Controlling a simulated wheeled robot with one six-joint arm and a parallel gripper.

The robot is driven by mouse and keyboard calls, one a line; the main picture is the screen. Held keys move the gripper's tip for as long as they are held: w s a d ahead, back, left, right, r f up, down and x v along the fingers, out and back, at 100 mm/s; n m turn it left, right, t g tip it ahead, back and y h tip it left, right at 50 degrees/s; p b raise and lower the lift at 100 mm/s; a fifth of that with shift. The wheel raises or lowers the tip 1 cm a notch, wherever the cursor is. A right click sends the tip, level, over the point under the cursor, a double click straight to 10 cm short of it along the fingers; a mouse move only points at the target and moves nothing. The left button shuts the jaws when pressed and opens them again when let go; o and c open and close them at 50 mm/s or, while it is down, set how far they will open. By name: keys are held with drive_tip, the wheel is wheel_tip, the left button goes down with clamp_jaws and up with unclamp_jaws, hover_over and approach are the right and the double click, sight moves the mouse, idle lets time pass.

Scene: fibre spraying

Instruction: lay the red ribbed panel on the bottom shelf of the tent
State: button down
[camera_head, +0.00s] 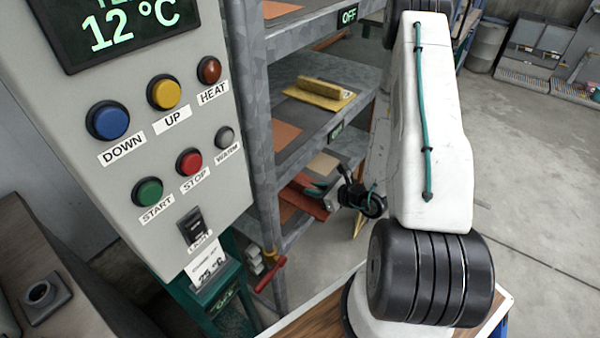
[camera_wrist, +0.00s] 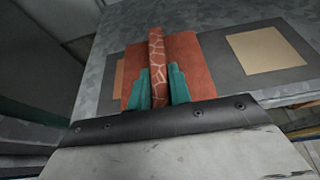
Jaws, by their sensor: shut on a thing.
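The red ribbed panel (camera_wrist: 187,62) shows in the wrist view with a crack-patterned raised rib along its middle. My gripper (camera_wrist: 159,88) has teal fingers closed on both sides of that rib. In the head view, the panel (camera_head: 303,201) and my gripper (camera_head: 318,187) are at the bottom shelf (camera_head: 294,228) of the grey metal rack, partly inside its opening. In the wrist view the panel lies over a dark mat (camera_wrist: 218,60) on the shelf. I cannot tell whether it touches the mat.
A tan square (camera_wrist: 267,53) lies right of the panel. A yellow ribbed panel (camera_head: 322,92) lies on the shelf above, beside an orange square (camera_head: 281,136). A rack post (camera_head: 262,130) and a control box (camera_head: 150,130) reading 12 °C stand left. Open floor (camera_head: 530,160) lies right.

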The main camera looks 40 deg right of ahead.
drive_tip(key=w+d, duration=0.1)
drive_tip(key=w, duration=0.2)
drive_tip(key=w+d, duration=0.1)
drive_tip(key=w, duration=0.2)
drive_tip(key=w+d+f, duration=0.1)
drive_tip(key=w+d, duration=0.1)
drive_tip(key=w, duration=0.1)
drive_tip(key=shift+w, duration=0.4)
drive_tip(key=shift+w+d+f, duration=0.15)
drive_tip(key=shift+w+f, duration=0.05)
drive_tip(key=shift+f, duration=1.5)
drive_tip(key=shift+f, duration=0.15)
drive_tip(key=c, duration=1.3)
unclamp_jaws()
drive_tip(key=shift+s, duration=0.1)
drive_tip(key=shift+s+d+r, duration=0.1)
drive_tip(key=shift+s+r, duration=0.1)
drive_tip(key=v, duration=1.1)
drive_tip(key=shift+s, duration=0.25)
